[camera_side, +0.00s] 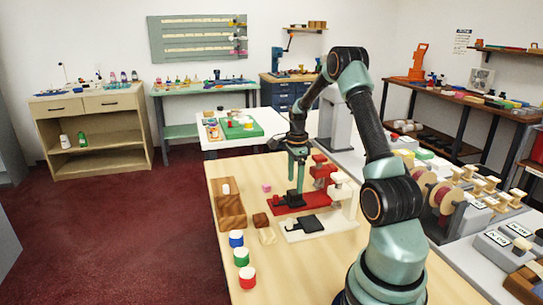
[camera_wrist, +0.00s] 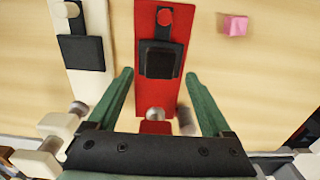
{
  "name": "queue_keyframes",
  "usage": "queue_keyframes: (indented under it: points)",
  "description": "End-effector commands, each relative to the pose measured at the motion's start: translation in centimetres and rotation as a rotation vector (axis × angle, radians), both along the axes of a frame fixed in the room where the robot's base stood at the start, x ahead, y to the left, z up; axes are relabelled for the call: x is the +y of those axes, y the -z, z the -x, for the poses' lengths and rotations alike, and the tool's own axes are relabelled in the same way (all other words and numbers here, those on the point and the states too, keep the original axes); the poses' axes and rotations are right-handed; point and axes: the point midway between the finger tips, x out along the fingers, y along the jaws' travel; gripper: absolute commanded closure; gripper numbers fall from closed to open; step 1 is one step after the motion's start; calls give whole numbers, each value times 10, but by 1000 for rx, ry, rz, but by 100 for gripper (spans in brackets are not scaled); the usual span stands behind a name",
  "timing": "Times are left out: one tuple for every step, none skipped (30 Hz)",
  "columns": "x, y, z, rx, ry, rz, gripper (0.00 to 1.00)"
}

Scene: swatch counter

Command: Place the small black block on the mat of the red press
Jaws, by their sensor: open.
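The red press (camera_side: 288,208) stands on the light wood table; its red base (camera_wrist: 142,20) also shows in the wrist view. The small black block (camera_wrist: 160,63) appears to sit on the dark mat (camera_wrist: 141,60) of the red press, within the mat's edges. In the side view the block (camera_side: 294,198) is a dark shape under my fingers and partly hidden. My gripper (camera_side: 297,184) is open above the red press. In the wrist view its green fingers (camera_wrist: 158,76) stand apart, one to each side of the block, with gaps between.
A white press (camera_side: 300,234) with a black mat stands beside the red one. A pink cube (camera_side: 267,188), a brown block (camera_side: 260,219) and a tan block (camera_side: 267,236) lie nearby. The table's front is mostly clear.

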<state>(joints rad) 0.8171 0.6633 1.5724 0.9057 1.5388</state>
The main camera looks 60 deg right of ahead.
Motion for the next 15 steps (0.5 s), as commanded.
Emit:
queue_keyframes:
  points:
    - [-1, -13, -1, -4, 0, 4, 16]
    - [-1, -19, -1, -5, 0, 5, 16]
    - [-1, -27, -1, -4, 0, 4, 16]
    - [-1, -34, -1, -4, 0, 4, 16]
    - [-1, -39, -1, -4, 0, 4, 16]
    - [-1, -47, -1, -4, 0, 4, 16]
    - [-1, -52, -1, -4, 0, 4, 16]
    - [-1, -57, -1, -4, 0, 4, 16]
    - [-1, -62, -1, -3, 0, 3, 16]
    - [-1, -66, -1, -3, 0, 3, 16]
    - [0, -69, 0, -2, 0, 2, 16]
    - [0, -73, 0, -2, 0, 2, 16]
    - [0, -76, 0, -2, 0, 2, 16]
    - [0, -78, 0, -1, 0, 1, 16]
    - [0, -80, -1, -2, -4, 2, 16]
